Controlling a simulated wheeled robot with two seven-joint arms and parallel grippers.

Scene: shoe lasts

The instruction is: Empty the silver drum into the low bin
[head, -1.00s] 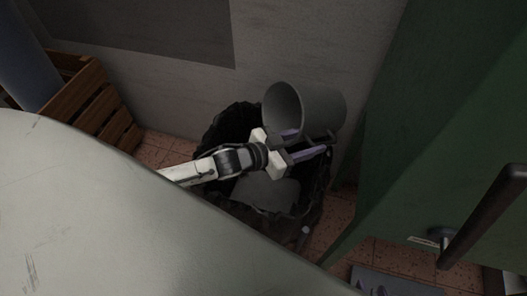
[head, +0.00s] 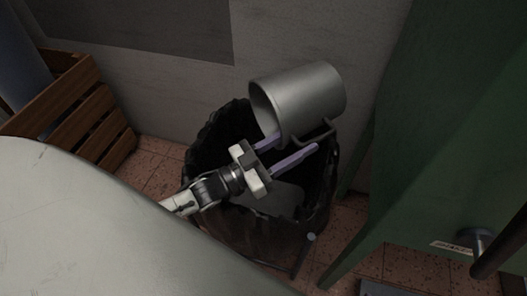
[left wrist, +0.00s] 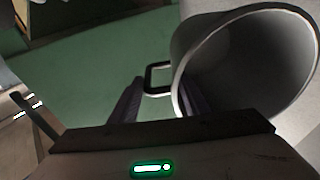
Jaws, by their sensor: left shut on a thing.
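The silver drum (head: 310,95), a cup-like vessel with a side handle (head: 322,133), is tipped on its side above the low bin, its mouth facing left. The low bin (head: 205,150) is black with a crumpled rim and stands on the floor against the wall. A grey shape (head: 278,196) shows inside it. My left gripper (head: 297,142), with purple fingers, is shut on the drum near its handle. In the left wrist view the drum (left wrist: 245,60) shows its wide mouth, and the part of the inside in view looks bare. My right gripper is not in view.
A wooden slatted crate (head: 85,120) stands at the left. A green panel (head: 420,120) with a dark handle closes off the right side. A pale rounded surface (head: 80,220) fills the lower left. Some tiled floor is free beside the crate.

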